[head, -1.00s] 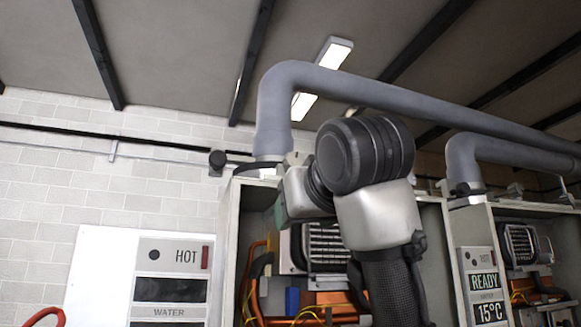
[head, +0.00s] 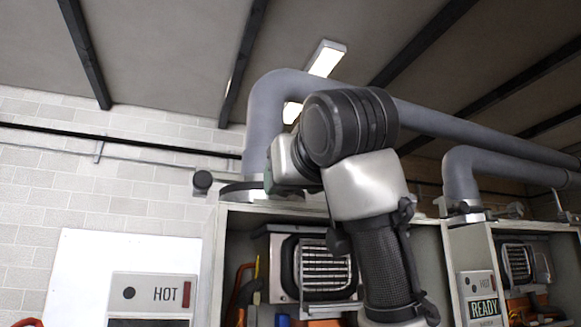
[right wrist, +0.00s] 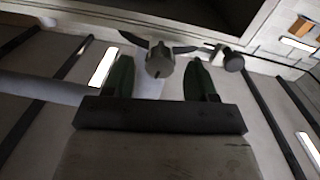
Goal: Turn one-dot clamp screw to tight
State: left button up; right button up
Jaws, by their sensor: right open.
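A grey round screw head (right wrist: 160,63) with a short dark slot shows in the right wrist view, with dark wing-like pieces beside it. My right gripper (right wrist: 158,68) is open, with one green finger on each side of the screw head. Whether the fingers touch it I cannot tell. In the head view a dark clamp band (head: 240,188) rings the foot of the left grey flue pipe (head: 262,125). My right arm hides the clamp's right part and the right fingertips there. No dot marks are legible. My left gripper is out of view.
A black round knob (head: 202,181) sticks out left of the clamp; a similar knob shows in the wrist view (right wrist: 234,62). The open heater cabinet (head: 212,265) stands below.

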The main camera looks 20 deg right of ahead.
jog(key=shift+w, duration=0.55)
jog(key=c, duration=0.9)
